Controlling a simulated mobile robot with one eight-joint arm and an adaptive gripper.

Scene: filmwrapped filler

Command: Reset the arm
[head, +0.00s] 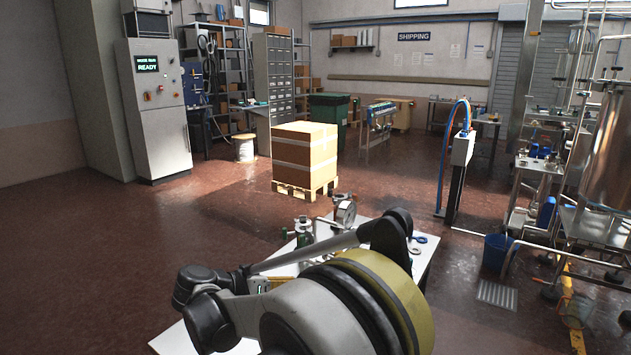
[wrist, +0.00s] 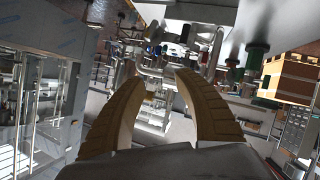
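My gripper (wrist: 158,70) shows in the wrist view as two tan, ribbed, curved fingers. They stand apart with a clear gap, and nothing is held between them. In the head view my grey and black arm is folded low in front, over a white table (head: 172,341). My arm's large rounded link with a yellowish band hides much of that table. I cannot make out the gripper's fingers in the head view. The wrist view looks strongly tilted, with a pale surface along its top right.
A pressure gauge (head: 345,213) and small fittings stand on the table, close behind my arm. A wrapped carton stack (head: 304,152) sits on a pallet (head: 304,189) beyond. Steel process equipment (head: 600,170) and a blue bucket (head: 496,252) are at right. Floor at left is clear.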

